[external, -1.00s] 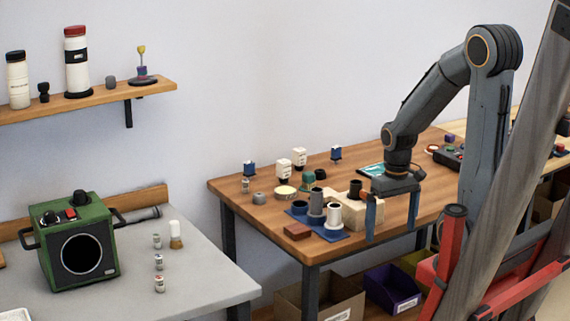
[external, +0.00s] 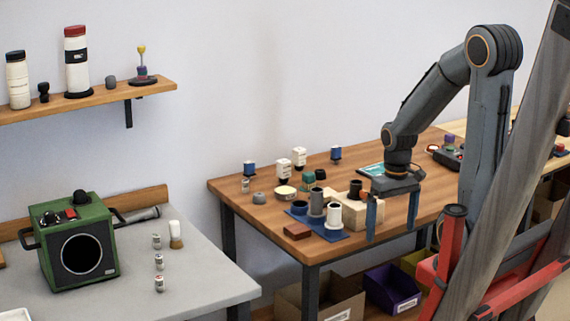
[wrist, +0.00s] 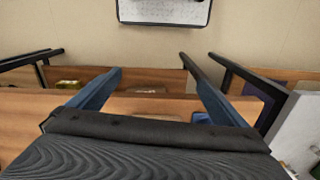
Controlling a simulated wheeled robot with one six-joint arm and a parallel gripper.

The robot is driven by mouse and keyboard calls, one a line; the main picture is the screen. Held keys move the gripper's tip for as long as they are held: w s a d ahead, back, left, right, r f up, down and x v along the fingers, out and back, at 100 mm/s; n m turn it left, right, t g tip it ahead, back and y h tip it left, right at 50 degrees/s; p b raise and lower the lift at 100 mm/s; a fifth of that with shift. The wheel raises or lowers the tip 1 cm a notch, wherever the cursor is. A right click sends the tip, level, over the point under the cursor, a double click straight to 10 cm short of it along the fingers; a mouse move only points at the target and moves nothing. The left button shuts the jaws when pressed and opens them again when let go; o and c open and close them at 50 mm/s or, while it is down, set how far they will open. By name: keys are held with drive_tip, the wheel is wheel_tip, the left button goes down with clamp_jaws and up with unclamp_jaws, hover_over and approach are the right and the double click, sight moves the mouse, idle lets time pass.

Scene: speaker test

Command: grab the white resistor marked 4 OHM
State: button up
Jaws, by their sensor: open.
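Two small white blocks with dark print stand toward the back of the wooden table: one white block (external: 299,156) and, just left and in front of it, another white block (external: 283,168). The print is too small to read, so I cannot tell which is marked 4 OHM. My gripper (external: 392,217) is open and empty, its blue fingers pointing down near the table's front edge, right of the blocks and apart from them. In the wrist view my gripper (wrist: 150,72) shows its two spread fingers with nothing between them; neither white block can be made out there.
A blue mat (external: 331,236) with upright cylinders and a wooden block (external: 370,212) lie between the blocks and my gripper. Small blue-topped parts (external: 336,152) stand near the blocks. A green speaker box (external: 80,240) sits on the grey bench at left.

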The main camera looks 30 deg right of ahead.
drive_tip(key=c, duration=1.1)
